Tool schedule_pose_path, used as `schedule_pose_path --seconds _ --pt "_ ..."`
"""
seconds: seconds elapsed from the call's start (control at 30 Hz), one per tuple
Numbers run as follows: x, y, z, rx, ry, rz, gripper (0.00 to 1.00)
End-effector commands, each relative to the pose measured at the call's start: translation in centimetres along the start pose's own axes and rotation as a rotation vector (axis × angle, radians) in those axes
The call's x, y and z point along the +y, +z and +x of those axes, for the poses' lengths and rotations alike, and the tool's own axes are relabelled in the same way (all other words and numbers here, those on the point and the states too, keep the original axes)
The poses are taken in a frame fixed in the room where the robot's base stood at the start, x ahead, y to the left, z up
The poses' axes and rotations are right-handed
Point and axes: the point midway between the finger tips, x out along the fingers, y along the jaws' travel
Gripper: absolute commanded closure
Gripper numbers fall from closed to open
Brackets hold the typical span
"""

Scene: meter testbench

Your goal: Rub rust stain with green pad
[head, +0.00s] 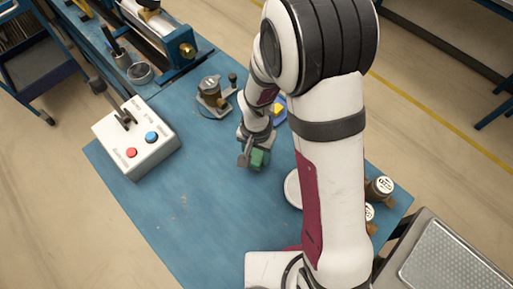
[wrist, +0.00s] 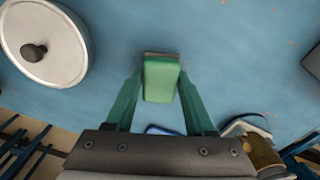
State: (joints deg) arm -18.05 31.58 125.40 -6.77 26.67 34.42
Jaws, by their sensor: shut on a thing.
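The green pad (head: 259,159) is in my gripper (head: 256,147), low over the blue bench top. In the wrist view the pad (wrist: 161,78) sits between the two green fingers (wrist: 160,88), with a brownish strip along its far edge. I cannot tell if the pad touches the bench. No clear rust stain stands out; small brownish marks (head: 183,199) show on the bench to the left and nearer in the head view. Anything beneath the pad is hidden.
A brass meter (head: 212,93) stands behind. A round pale lid (wrist: 42,62) with a black knob lies beside the pad. Brass meters (head: 380,188) stand right. The bench's (head: 190,170) front left is clear.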

Motion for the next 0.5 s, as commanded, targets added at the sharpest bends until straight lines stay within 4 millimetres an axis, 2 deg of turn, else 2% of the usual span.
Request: schedule_pose_path --seconds 0.23,0.27,0.5 --pt "-0.2 -0.1 2.9 -0.001 0.001 -0.001 0.89" --pt "-0.5 -0.2 2.6 0.001 -0.001 -0.001 0.98" --pt "-2.5 -1.1 3.0 0.000 -0.001 -0.001 0.98"
